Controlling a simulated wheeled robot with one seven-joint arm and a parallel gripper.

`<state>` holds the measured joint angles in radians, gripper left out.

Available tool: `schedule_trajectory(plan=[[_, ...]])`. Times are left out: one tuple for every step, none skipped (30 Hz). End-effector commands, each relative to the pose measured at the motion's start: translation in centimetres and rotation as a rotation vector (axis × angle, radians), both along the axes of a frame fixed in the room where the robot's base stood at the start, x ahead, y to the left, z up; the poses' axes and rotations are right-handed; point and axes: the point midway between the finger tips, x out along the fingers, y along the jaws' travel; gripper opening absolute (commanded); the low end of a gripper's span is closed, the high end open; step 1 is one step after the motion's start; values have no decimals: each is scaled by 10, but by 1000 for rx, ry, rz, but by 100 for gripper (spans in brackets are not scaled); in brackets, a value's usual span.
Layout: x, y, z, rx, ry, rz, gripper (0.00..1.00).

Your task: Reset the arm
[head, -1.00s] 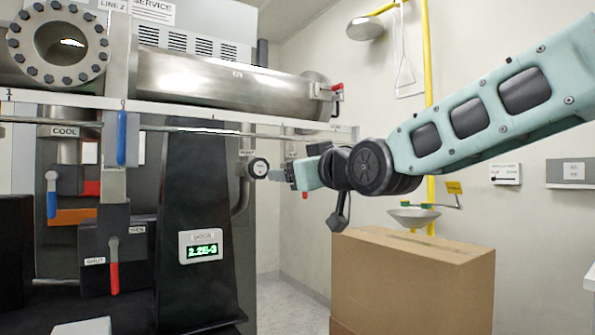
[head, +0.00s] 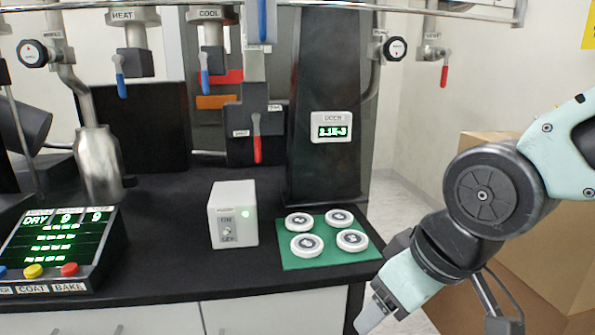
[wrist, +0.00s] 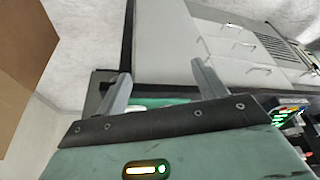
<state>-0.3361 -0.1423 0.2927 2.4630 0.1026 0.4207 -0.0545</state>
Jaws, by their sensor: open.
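My arm reaches in from the right in the head view, bent at a large round joint, with the forearm pointing down and left. The fingertips in the head view are partly cut off by the lower picture edge.
A green mat (head: 292,259) with several white round pucks lies near the bench's front edge. A control panel (head: 60,245) is at far left. A cardboard box (head: 490,150) stands behind my arm.

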Motion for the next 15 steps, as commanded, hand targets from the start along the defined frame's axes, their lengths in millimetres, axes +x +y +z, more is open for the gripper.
schedule_trajectory(plan=[[-20,-2,-13,-35,64,18,70],[-32,-3,-19,-56,102,28,70],[-47,-6,-27,-86,150,39,70],[-58,-9,-33,-108,185,47,70],[-69,-12,-38,-132,218,56,70],[-84,-16,-44,-163,263,66,70],[-95,-20,-48,-186,296,75,70],[-106,-24,-52,-211,328,82,70],[-101,-22,-31,-201,316,75,70],[-100,-22,-24,-198,313,74,70],[-100,-22,-17,-197,312,74,70],[-100,-22,-10,-197,312,74,70],[-100,-22,-3,-197,312,73,70],[-100,-22,3,-197,312,73,70],[-99,-22,12,-196,311,73,70]])
